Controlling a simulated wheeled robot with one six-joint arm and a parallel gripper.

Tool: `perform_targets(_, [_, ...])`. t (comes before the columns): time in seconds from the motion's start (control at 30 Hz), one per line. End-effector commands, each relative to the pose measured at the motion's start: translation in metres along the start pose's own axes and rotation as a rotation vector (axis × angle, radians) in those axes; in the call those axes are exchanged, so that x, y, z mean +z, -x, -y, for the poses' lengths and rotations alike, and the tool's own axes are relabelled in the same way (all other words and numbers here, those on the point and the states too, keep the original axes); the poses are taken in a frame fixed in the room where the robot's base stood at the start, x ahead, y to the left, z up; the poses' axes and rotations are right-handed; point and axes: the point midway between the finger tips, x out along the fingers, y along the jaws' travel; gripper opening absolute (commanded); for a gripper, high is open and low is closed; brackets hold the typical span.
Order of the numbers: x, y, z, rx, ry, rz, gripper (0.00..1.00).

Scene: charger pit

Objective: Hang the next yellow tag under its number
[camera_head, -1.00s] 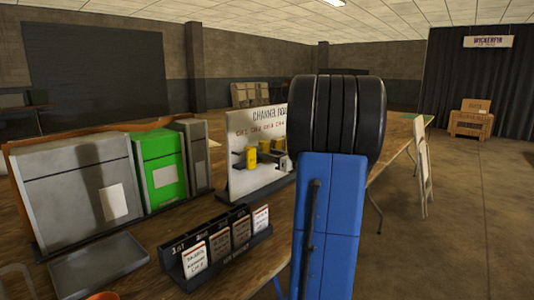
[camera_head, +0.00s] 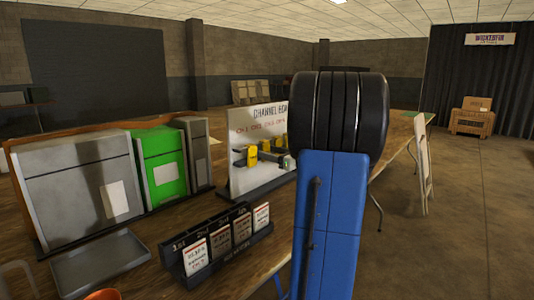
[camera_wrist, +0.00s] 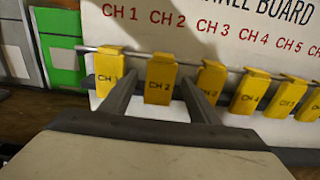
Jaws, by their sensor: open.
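The white channel board (camera_head: 242,128) stands on the table, with red channel numbers along its top; it also shows in the wrist view (camera_wrist: 230,50). In the wrist view, several yellow tags hang in a row from a thin rail in front of it. The tag marked CH 1 (camera_wrist: 108,73) is at the left, and the CH 2 tag (camera_wrist: 160,80) is right of it. More yellow tags continue right, including one (camera_wrist: 250,92). My gripper (camera_wrist: 158,88) is open, its fingers on either side of the CH 2 tag. Contact cannot be told. My arm hides part of the board in the head view.
A rack of white cards (camera_head: 216,252) stands near the table's front edge. Grey and green boxes (camera_head: 162,165) stand left of the board. A shallow grey tray (camera_head: 98,264) lies before them. Open floor lies to the right, with a wooden crate (camera_head: 470,122) farther back.

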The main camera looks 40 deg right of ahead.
Motion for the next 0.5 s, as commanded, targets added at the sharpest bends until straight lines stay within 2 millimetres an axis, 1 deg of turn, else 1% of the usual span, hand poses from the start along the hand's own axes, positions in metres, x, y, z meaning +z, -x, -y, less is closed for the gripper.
perform_targets(0.03, [0.0, 0.008, 0.001, -0.003, 0.0, 0.0, 0.55])
perform_targets(0.5, [0.0, 0.085, 0.001, -0.004, -0.001, 0.0, 0.55])
